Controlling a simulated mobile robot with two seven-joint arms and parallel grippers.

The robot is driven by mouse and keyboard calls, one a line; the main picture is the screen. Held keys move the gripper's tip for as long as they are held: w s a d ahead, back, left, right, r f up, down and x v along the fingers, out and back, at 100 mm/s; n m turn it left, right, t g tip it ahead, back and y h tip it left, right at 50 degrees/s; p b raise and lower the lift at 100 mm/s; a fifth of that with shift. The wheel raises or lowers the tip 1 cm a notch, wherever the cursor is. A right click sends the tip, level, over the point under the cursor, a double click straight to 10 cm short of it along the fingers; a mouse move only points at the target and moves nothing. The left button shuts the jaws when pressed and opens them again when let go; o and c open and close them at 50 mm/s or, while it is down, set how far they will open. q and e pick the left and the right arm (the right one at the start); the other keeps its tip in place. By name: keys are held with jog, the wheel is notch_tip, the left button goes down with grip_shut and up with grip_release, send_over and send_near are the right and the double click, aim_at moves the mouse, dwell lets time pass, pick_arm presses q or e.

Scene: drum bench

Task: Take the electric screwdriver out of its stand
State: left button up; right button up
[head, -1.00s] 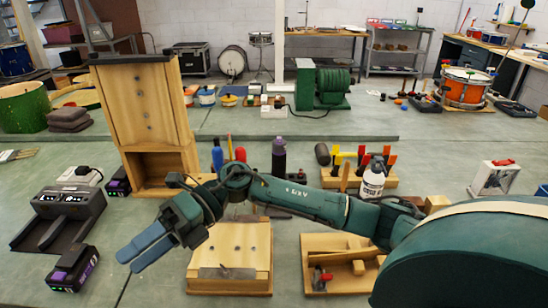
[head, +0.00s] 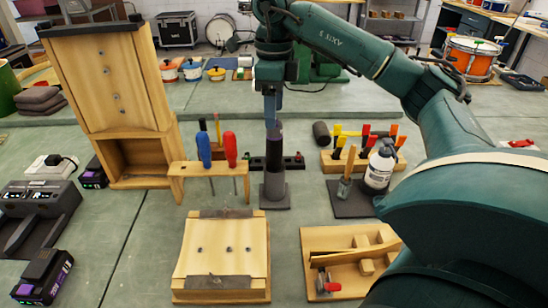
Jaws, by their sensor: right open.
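The electric screwdriver (head: 275,150), dark with a purple upper end, stands upright in its grey stand (head: 275,190) in the middle of the bench in the head view. My right gripper (head: 271,122) points down from above, its blue fingers seen edge-on at the screwdriver's top end. It is open; the fingertips overlap the top in the picture, and I cannot tell whether they touch it. The screwdriver's lower part is hidden inside the stand. My left gripper is out of view.
A wooden rack (head: 210,168) with red and blue screwdrivers stands close left. A white bottle (head: 380,168) and a brush (head: 346,178) stand to the right. A wooden block (head: 225,250) and a wooden tray (head: 312,245) lie in front. Battery chargers are at the left.

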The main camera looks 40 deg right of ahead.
aim_at(274, 135)
jog(key=shift+w+d+f+p, duration=0.15)
jog(key=shift+f+p, duration=0.2)
jog(key=shift+f, duration=1.65)
jog(key=shift+w+d+f+p, duration=0.15)
jog(key=shift+f+p, duration=0.15)
jog(key=shift+f, duration=1.65)
grip_shut()
jog(key=shift+r, duration=0.1)
